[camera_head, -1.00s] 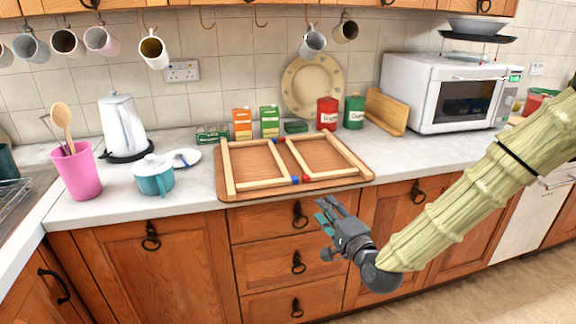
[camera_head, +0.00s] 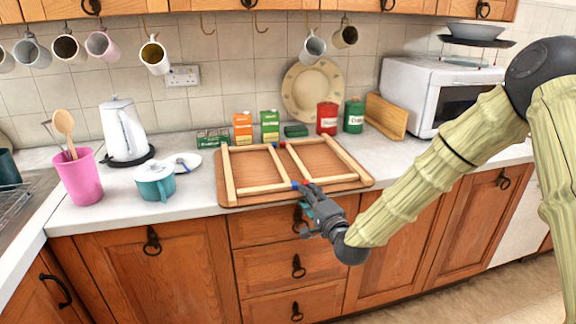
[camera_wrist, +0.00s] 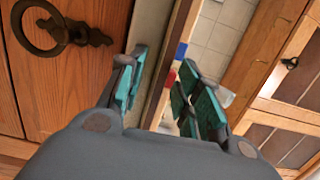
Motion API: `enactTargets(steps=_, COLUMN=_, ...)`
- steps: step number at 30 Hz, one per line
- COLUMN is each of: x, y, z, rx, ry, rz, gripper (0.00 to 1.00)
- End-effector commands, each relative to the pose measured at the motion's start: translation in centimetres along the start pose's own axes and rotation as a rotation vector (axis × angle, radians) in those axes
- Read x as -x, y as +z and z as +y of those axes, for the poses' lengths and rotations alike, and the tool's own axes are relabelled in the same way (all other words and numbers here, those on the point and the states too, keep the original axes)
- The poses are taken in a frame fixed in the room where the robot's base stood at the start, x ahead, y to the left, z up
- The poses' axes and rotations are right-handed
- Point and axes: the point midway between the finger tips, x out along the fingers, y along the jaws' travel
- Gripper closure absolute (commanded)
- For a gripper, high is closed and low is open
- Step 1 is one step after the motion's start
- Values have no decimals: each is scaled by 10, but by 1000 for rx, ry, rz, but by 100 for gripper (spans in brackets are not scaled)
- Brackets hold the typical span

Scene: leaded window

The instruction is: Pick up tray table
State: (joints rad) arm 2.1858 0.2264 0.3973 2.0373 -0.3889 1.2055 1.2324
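The tray table (camera_head: 255,165) lies on the counter as a flat brown wooden board with pale wooden legs folded over it. Red and blue end pieces show at the middle of its front edge. My gripper (camera_head: 308,202) is at the front of the counter, just below that middle part of the tray's front edge. In the wrist view my gripper (camera_wrist: 165,88) is open, with teal finger pads apart. The counter edge and a brown strip that looks like the tray's edge run between the fingers. I cannot tell whether a finger touches the tray.
Behind the tray stand small boxes (camera_head: 242,128), a red tin (camera_head: 327,118) and a green tin (camera_head: 353,116). A teal pot (camera_head: 155,182) and a kettle (camera_head: 123,130) stand to the left, a microwave (camera_head: 420,90) to the right. Drawers with ring handles (camera_head: 298,266) lie below the counter.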

Motion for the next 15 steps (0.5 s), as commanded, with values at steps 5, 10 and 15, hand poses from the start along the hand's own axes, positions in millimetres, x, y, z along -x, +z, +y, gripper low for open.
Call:
enactTargets(steps=5, x=-4, y=0, z=0, rx=0, ry=0, rz=0, gripper=66)
enactTargets(steps=10, x=-4, y=0, z=0, rx=0, ry=0, rz=0, gripper=72)
enactTargets(steps=15, x=-4, y=0, z=0, rx=0, ry=0, rz=0, gripper=100)
